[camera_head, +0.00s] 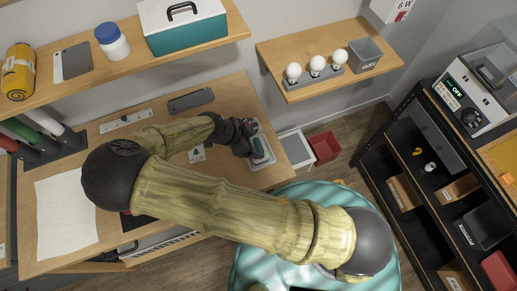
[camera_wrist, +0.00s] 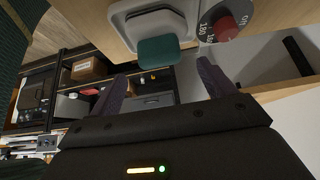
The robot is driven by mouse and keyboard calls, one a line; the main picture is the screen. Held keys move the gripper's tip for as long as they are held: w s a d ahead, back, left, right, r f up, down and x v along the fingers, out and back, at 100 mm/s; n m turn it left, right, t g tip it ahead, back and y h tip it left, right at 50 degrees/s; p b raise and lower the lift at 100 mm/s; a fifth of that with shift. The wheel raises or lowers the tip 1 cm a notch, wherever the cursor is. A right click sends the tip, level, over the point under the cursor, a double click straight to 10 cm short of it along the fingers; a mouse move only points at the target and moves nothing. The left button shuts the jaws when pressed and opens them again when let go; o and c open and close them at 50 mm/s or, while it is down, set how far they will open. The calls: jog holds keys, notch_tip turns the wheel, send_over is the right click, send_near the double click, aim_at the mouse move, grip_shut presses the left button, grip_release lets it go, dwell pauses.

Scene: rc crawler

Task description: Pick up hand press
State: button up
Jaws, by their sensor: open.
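A small pale device with a teal part, which I take for the hand press (camera_head: 260,151), is at the right end of the wooden worktable (camera_head: 105,215). In the wrist view, its teal block (camera_wrist: 165,50) juts from a pale rounded base, beside a dial with a red knob. My gripper (camera_head: 246,136) is right beside it in the head view and partly covers it. In the wrist view my gripper (camera_wrist: 165,85) is open, with two purple-grey fingers spread. The teal block is ahead of the gap between them, and nothing shows between the fingertips.
A dark flat tray (camera_head: 191,101) and a small card (camera_head: 197,154) are on the table near my arm. A wall shelf (camera_head: 330,78) with bulbs overhangs behind. A red bin (camera_head: 325,147) stands on the floor right of the table. A black rack (camera_head: 400,165) is farther right.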

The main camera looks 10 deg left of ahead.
aim_at(257, 144)
jog(key=shift+a+p+x, duration=0.2)
jog(key=shift+p+x, duration=1.15)
jog(key=shift+x, duration=1.25)
jog(key=shift+s+f, duration=0.1)
jog(key=shift+f, duration=0.05)
jog(key=shift+c, duration=0.2)
jog(key=c, duration=1)
